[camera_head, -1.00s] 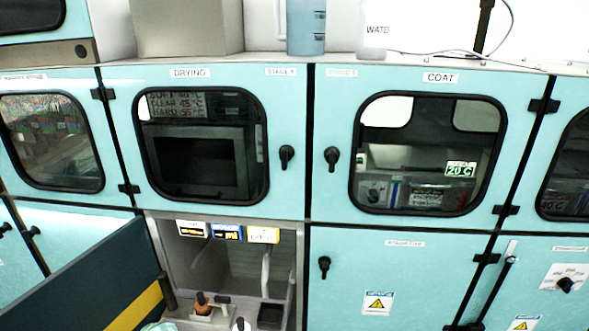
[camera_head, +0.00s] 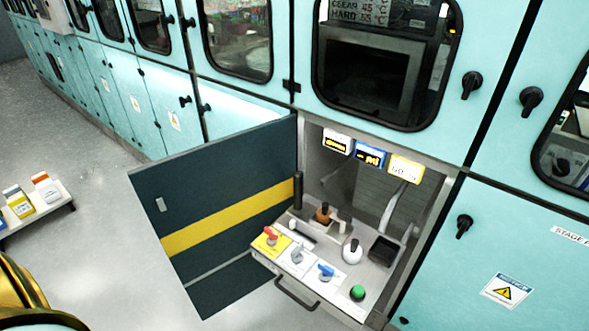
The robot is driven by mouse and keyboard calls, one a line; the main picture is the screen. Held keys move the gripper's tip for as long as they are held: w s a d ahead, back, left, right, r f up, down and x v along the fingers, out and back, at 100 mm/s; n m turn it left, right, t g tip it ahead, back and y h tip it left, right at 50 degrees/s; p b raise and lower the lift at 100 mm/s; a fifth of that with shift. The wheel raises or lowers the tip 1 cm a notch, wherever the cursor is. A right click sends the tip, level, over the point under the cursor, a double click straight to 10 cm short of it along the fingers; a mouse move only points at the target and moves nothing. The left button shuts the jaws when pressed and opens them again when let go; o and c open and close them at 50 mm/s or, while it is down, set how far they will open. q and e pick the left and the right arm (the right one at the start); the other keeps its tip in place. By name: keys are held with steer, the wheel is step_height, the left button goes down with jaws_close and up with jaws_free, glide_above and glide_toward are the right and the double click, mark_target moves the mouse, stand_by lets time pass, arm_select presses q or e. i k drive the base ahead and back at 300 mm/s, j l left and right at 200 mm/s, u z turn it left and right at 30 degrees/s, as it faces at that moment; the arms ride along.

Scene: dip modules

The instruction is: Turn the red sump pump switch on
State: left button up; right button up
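A red switch (camera_head: 271,236) stands on a yellow plate at the left end of a pull-out control shelf (camera_head: 312,301), inside an open bay below the drying cabinet. A white or grey switch (camera_head: 297,254) and a blue switch (camera_head: 326,272) are to its right, then a green round knob (camera_head: 357,292). The labels on the plates are too small to read. Neither gripper shows in the head view; a gold and black part of my own body shows at the lower left.
An open dark door (camera_head: 219,206) with a yellow stripe stands left of the bay. A handle (camera_head: 296,296) juts from the shelf front. Small labelled boxes (camera_head: 19,203) sit on a low stand at the far left. The grey floor between is clear.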

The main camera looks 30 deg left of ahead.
mark_target(272, 234)
steer(key=u, duration=1.15)
